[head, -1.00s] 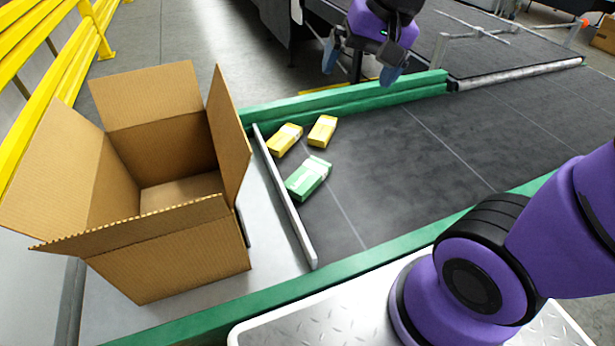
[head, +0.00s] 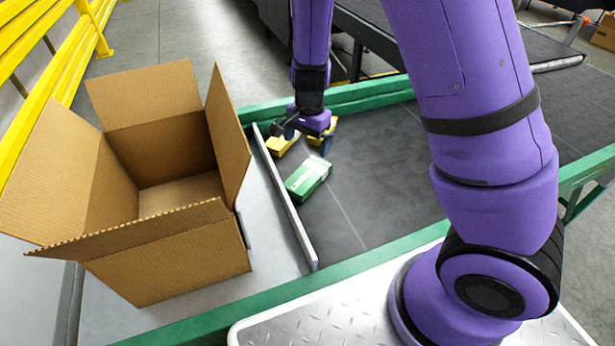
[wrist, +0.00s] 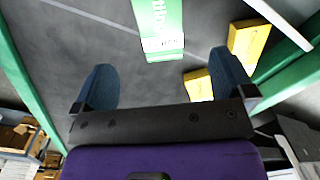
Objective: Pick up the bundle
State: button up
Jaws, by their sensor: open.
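Three bundles lie on the dark conveyor belt beside a low metal bar. The green bundle (head: 308,178) is nearest to my base, and two yellow bundles (head: 281,146) lie behind it, partly covered by my gripper. My gripper (head: 307,142) is above the yellow bundles, pointing down. In the wrist view its blue fingers (wrist: 163,85) are spread with nothing between them. That view shows the green bundle (wrist: 158,25) ahead of the fingers, one yellow bundle (wrist: 247,44) at the right, and the other yellow bundle (wrist: 198,85) partly hidden by the right finger.
An open cardboard box (head: 170,262) stands on the grey surface left of the metal bar (head: 290,205). Green rails (head: 290,292) edge the belt. The belt (head: 380,165) right of the bundles is bare. Yellow railing stands at far left.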

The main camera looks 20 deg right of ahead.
aim_at(309, 173)
jog(key=f, duration=0.2)
jog(key=shift+w+d+f, duration=0.15)
jog(key=shift+w+f, duration=0.1)
jog(key=shift+f, duration=0.1)
notch_tip(309, 173, down, 10)
jog(key=shift+f, duration=0.15)
jog(key=c, duration=1)
jog(key=shift+d, duration=0.1)
jog(key=shift+d+r, duration=0.15)
jog(key=shift+r, duration=0.4)
notch_tip(309, 173, up, 6)
jog(key=shift+f, duration=0.2)
jog(key=shift+d+r, duration=0.25)
jog(key=d, duration=1.9)
jog(key=shift+f, duration=0.1)
